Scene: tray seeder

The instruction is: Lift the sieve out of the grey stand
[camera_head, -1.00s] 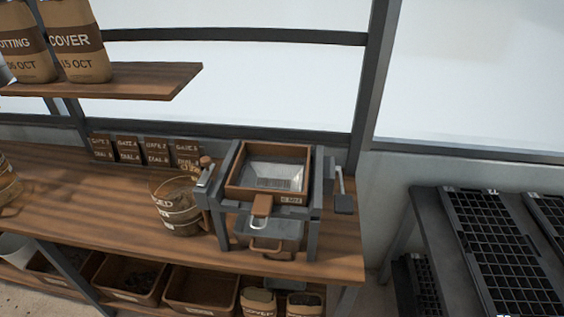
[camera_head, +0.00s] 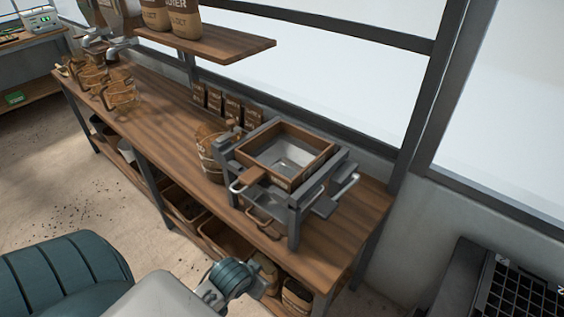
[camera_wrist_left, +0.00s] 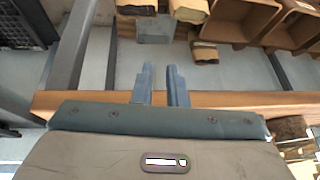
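The sieve (camera_head: 318,164), a square brown frame with a pale inside and a brown handle at its front left, sits in the grey stand (camera_head: 296,222). The stand is on the wooden bench near its right end in the head view. A brown-handled grey bin (camera_head: 262,222) is under the sieve, partly hidden. My left gripper (camera_wrist_left: 160,80) shows two blue-grey fingers apart with nothing between them in its wrist view. It is by the bench edge, away from the sieve. My right gripper is not in view.
A brown bucket (camera_head: 209,150) stands close left of the stand. Small labelled boxes (camera_head: 231,108) line the back. A shelf (camera_head: 215,46) with bags overhangs the bench. Crates and bags sit below. Bare bench top lies left of the bucket. Black seed trays (camera_head: 510,295) are at lower right.

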